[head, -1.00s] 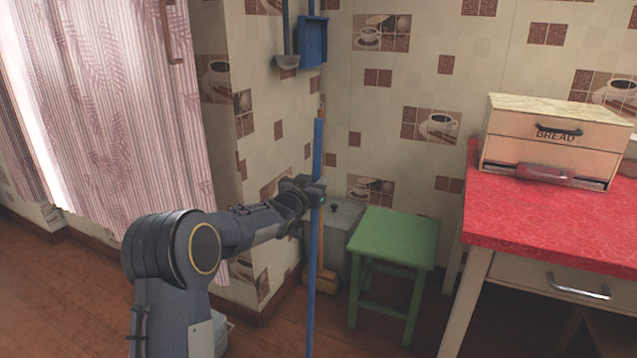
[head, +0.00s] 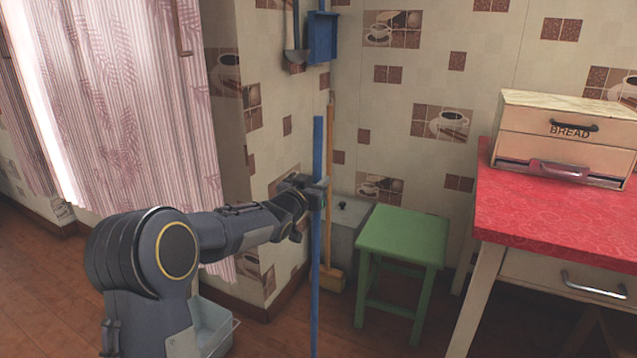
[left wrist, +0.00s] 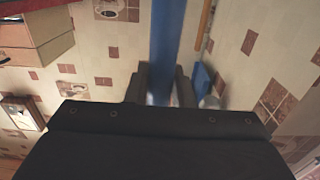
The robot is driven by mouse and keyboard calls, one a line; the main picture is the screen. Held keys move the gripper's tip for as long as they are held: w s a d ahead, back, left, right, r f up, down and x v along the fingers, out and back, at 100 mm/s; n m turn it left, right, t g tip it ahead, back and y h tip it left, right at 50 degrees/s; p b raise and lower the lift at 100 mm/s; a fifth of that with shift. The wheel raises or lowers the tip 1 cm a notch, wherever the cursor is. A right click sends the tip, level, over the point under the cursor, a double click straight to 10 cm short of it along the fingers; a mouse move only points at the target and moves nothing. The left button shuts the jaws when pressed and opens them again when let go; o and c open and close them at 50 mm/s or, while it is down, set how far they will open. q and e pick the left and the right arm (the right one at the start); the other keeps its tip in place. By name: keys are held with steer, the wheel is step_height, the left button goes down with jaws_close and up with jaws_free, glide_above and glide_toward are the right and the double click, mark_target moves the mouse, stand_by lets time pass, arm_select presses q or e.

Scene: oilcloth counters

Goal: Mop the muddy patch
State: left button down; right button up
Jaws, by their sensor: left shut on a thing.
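My left gripper (head: 316,193) is shut on a blue pole (head: 317,150), which looks like the mop's handle and stands about upright. The pole also shows between the fingers in the left wrist view (left wrist: 167,45). Its lower end runs out of the bottom of the head view, so the mop's head is hidden. No muddy patch shows in either view. My right gripper is not in view.
A green stool (head: 404,235) stands right of the pole. A wooden broom (head: 330,200) and a grey box (head: 350,215) are in the corner behind. A red-topped table (head: 560,215) with a bread box (head: 562,138) is at right.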

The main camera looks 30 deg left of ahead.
arm_select(q)
steer(key=shift+s+b, duration=0.95)
steer(key=shift+s, duration=1.3)
steer(key=shift+s+b, duration=0.5)
steer(key=shift+s, duration=1.75)
